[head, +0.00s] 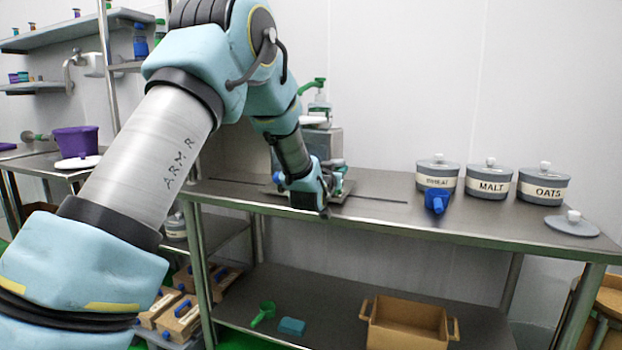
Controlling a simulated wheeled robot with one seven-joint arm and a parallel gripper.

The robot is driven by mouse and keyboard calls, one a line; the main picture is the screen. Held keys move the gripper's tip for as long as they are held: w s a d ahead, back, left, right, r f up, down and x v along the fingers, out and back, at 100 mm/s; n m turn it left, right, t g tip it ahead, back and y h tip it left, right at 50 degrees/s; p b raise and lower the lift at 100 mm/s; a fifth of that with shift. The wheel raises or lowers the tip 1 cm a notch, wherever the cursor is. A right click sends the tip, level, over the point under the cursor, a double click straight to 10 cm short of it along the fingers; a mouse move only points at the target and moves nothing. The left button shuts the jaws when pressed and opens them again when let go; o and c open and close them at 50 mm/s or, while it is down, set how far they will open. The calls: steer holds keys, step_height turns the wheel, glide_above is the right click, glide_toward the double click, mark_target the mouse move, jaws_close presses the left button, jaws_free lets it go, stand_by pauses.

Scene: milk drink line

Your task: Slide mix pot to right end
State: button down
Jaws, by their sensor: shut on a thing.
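My gripper (318,200) is low over the long steel table, pointing down at the middle of a dark slot (378,199) that runs left to right. It is shut on a small part of what appears to be the mix pot (337,170), a grey and teal thing largely hidden behind my gripper and wrist. A flat plate (262,189) lies under it across the slot. The slot shows bare on both sides of the plate. The exact grip is too small and covered to make out.
A grey box-shaped unit (333,146) and a green-pump bottle (320,108) stand behind my gripper. The table between slot and scoop is clear.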

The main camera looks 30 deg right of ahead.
steer(key=s+d+b, duration=0.2)
steer(key=s+d, duration=1)
steer(key=s, duration=0.1)
steer(key=shift+d+b, duration=0.2)
steer(key=shift+b, duration=0.1)
steer(key=shift+s+d, duration=0.1)
steer(key=shift+s, duration=0.1)
steer(key=c, duration=0.6)
jaws_free()
steer(key=b+v, duration=0.1)
steer(key=v, duration=0.9)
steer(key=shift+s+a, duration=0.25)
steer(key=shift+a, duration=0.05)
